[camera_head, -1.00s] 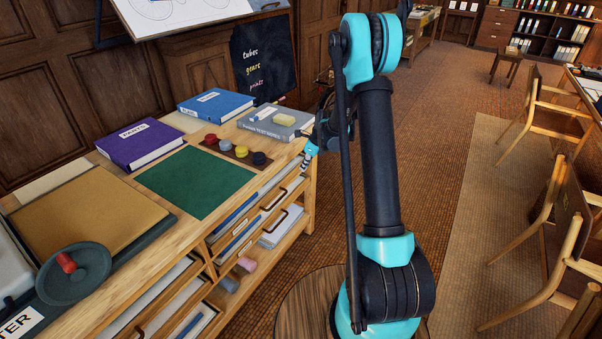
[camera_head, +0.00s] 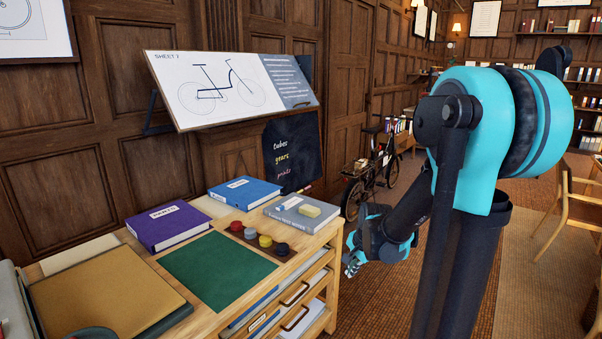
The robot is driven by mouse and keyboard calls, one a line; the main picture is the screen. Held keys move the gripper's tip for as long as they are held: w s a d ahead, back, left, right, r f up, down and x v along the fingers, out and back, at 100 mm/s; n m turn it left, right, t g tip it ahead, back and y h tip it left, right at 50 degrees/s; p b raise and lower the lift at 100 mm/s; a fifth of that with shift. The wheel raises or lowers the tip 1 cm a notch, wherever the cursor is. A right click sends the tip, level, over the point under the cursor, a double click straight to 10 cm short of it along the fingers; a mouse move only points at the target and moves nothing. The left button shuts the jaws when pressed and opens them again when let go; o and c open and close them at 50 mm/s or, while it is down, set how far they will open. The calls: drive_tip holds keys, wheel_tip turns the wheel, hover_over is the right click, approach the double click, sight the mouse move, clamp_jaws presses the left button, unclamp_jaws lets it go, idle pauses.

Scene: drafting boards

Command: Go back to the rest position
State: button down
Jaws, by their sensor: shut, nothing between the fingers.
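My gripper (camera_head: 354,262) hangs at the end of my folded teal and black arm, just right of the wooden cabinet's right end. It is small in the view and partly hidden by its own links. It is shut, with nothing held, and apart from the cabinet (camera_head: 200,322). My arm's large elbow fills the right side of the picture.
On the cabinet top lie a green mat (camera_head: 214,268), a purple book (camera_head: 168,226), a blue book (camera_head: 245,192), a grey book (camera_head: 303,215) and several coloured pots (camera_head: 265,241). A tilted drawing board (camera_head: 235,90) stands behind. A bicycle (camera_head: 372,175) stands farther back. Floor right of the cabinet is open.

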drive_tip(key=s+d+f+n+h, duration=0.1)
drive_tip(key=s+d+n, duration=0.2)
drive_tip(key=s+n, duration=0.8)
drive_tip(key=s, duration=0.6)
drive_tip(key=shift+f+t, duration=0.35)
drive_tip(key=shift+t, duration=0.05)
drive_tip(key=shift+d, duration=0.1)
